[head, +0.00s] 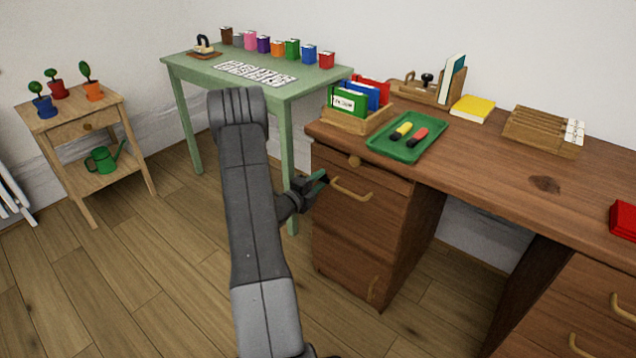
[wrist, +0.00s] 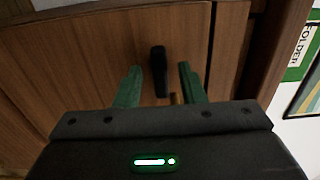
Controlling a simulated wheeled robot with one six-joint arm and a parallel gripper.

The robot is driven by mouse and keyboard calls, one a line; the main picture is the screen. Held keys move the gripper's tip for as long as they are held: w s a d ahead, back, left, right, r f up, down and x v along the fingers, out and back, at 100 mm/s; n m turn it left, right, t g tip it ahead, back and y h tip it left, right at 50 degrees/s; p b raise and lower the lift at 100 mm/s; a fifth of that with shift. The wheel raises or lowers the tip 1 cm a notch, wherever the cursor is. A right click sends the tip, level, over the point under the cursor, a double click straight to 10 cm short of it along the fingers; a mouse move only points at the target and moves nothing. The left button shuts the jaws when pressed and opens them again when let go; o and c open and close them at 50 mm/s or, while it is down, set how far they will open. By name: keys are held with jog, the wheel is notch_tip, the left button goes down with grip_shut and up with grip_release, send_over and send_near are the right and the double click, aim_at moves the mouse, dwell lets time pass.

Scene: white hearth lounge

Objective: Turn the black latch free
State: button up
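The black latch (wrist: 158,68) shows in the wrist view as a short dark bar, roughly upright in the picture, against a brown wooden front (wrist: 75,60). My gripper (wrist: 161,67) has its two green fingers apart, one on each side of the latch, with visible gaps. I cannot tell how deep the fingers reach around it. In the head view my gripper (head: 320,180) is at the upper front of the desk's left drawer unit (head: 335,225). The latch cannot be made out there. A small brass piece (wrist: 178,98) shows beside the right finger.
A green tray (head: 408,152) with yellow and red items and a folder box (head: 350,122) stand on the desk above. The green table (head: 205,71) is behind my arm. Floor at left is open.

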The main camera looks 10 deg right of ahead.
grip_shut()
jog(key=shift+n, duration=0.4)
jog(key=n+b, duration=0.1)
jog(key=n, duration=0.1)
jog(key=shift+f+n+b, duration=0.1)
jog(key=shift+n+b, duration=0.2)
jog(key=shift+n, duration=0.1)
jog(key=n, duration=1)
jog(key=n+p, duration=0.1)
jog(key=n, duration=0.3)
jog(key=shift+p, duration=0.3)
jog(key=shift+n, duration=0.3)
